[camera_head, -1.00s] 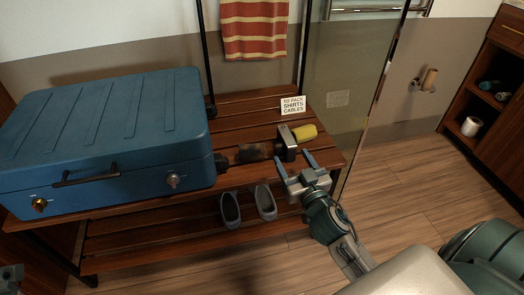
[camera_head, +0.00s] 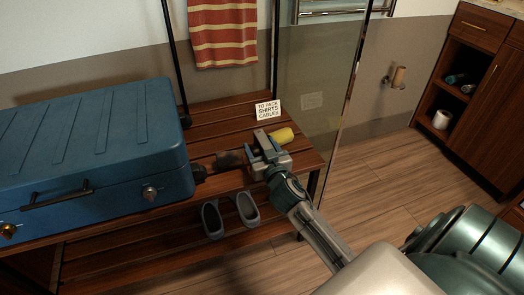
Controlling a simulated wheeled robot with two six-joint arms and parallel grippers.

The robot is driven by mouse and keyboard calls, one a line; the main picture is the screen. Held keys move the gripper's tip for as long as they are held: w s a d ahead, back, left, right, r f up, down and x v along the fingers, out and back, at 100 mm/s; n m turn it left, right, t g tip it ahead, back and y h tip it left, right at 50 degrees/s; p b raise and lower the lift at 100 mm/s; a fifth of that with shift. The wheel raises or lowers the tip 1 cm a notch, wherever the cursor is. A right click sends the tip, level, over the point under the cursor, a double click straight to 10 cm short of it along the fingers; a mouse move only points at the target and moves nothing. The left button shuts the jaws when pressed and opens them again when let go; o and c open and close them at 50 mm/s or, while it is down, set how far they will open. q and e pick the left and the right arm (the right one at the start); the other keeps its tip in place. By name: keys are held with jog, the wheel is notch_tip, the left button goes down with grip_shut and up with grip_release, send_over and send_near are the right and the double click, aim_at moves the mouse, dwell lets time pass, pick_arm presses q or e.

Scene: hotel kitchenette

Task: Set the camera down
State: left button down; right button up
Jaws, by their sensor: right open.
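A small dark-and-grey boxy thing, apparently the camera (camera_head: 261,137), is on the slatted wooden bench (camera_head: 222,112), near its right end. My right gripper (camera_head: 262,147) is open right at it and covers much of it. I cannot tell whether the fingers touch it or are around it. My left gripper is not in view.
A blue suitcase (camera_head: 95,140) fills the bench's left. A card (camera_head: 267,110) stands behind; grey slippers (camera_head: 247,208) are on the lower shelf.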

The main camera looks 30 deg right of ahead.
jog(key=shift+w+d, duration=0.1)
jog(key=shift+w, duration=0.45)
jog(key=c, duration=1)
jog(key=shift+r, duration=0.1)
jog(key=shift+c, duration=0.2)
